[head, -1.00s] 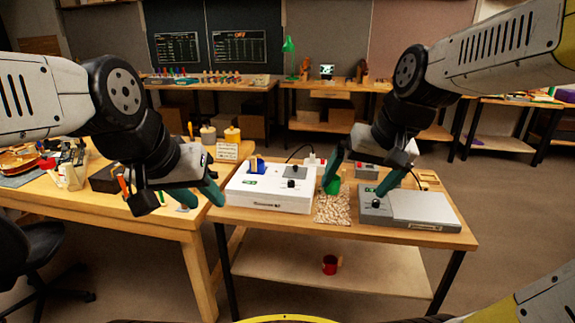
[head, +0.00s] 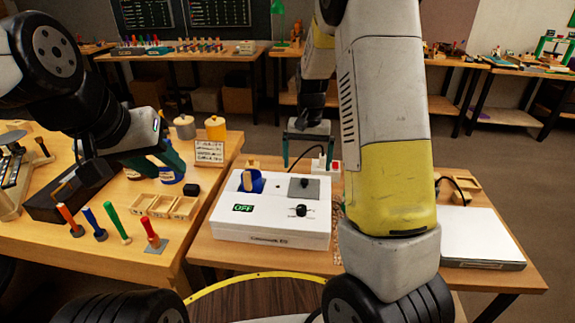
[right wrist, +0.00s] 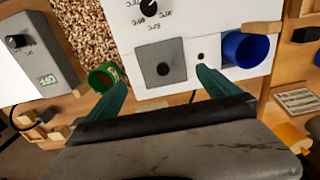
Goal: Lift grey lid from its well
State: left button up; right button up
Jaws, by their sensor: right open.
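The grey lid (head: 303,188) is a square plate with a dark round knob, set in the top of the white box (head: 268,239). The right wrist view shows it flat, next to a small dark hole (right wrist: 160,62). My right gripper (head: 307,150) is open and empty beyond the box's far edge. In the right wrist view its green fingers (right wrist: 160,80) are spread on either side of the lid; their height above it is hard to tell. My left gripper (head: 176,160) hangs over the left table, its fingers too overlapped to read.
A blue cup (right wrist: 243,48) sits in the box left of the lid in the head view. A green cup (right wrist: 103,77) and grain-like mat (right wrist: 88,30) lie beside the box. A grey device (head: 482,238) stands right. Pegs and wooden trays (head: 165,205) crowd the left table.

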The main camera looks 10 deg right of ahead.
aim_at(305, 180)
jog(key=shift+w+f, duration=0.3)
jog(key=shift+f, duration=0.5)
notch_tip(305, 180, down, 7)
jog(key=shift+a+r, duration=0.15)
jog(key=shift+r, duration=0.05)
jog(key=c, duration=1.1)
jog(key=shift+r, duration=0.15)
